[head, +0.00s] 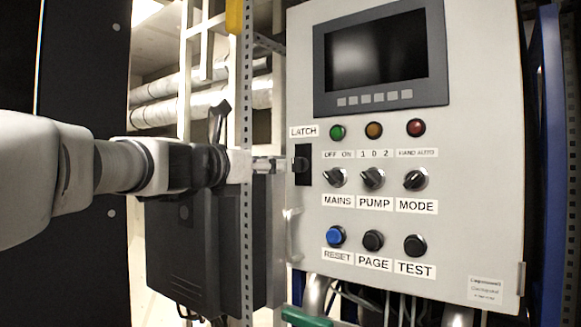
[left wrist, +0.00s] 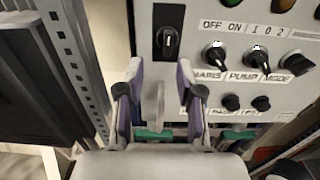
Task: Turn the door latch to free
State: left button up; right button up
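The door latch is a black plate (head: 302,165) under a LATCH label at the left edge of the grey panel door. In the left wrist view the plate (left wrist: 169,20) carries a small knob (left wrist: 168,42), which looks about upright. My left gripper (head: 273,165) reaches in from the left, its fingertips close to the latch in the head view. In the left wrist view the gripper (left wrist: 161,70) is open, with a finger on each side below the knob and nothing held. Contact with the latch cannot be told. My right gripper is not in view.
The grey panel door (head: 470,200) carries a screen (head: 375,55), lamps, rotary switches and a blue reset button (head: 336,236). A perforated metal post (head: 247,90) stands left of it. A pale grey bracket-like part (head: 293,232) is below the latch. A green part (head: 305,317) lies lower down.

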aim_at(293, 163)
pick_arm(q)
jog(key=p+x, duration=0.3)
jog(key=x, duration=0.3)
jog(key=shift+d+r+p, duration=0.2)
jog(key=shift+d+p, duration=0.15)
jog(key=shift+d, duration=0.05)
jog(key=shift+s+a+r, duration=0.15)
jog(key=shift+s, duration=0.2)
jog(key=shift+s+r, duration=0.1)
jog(key=shift+s, duration=0.1)
grip_shut()
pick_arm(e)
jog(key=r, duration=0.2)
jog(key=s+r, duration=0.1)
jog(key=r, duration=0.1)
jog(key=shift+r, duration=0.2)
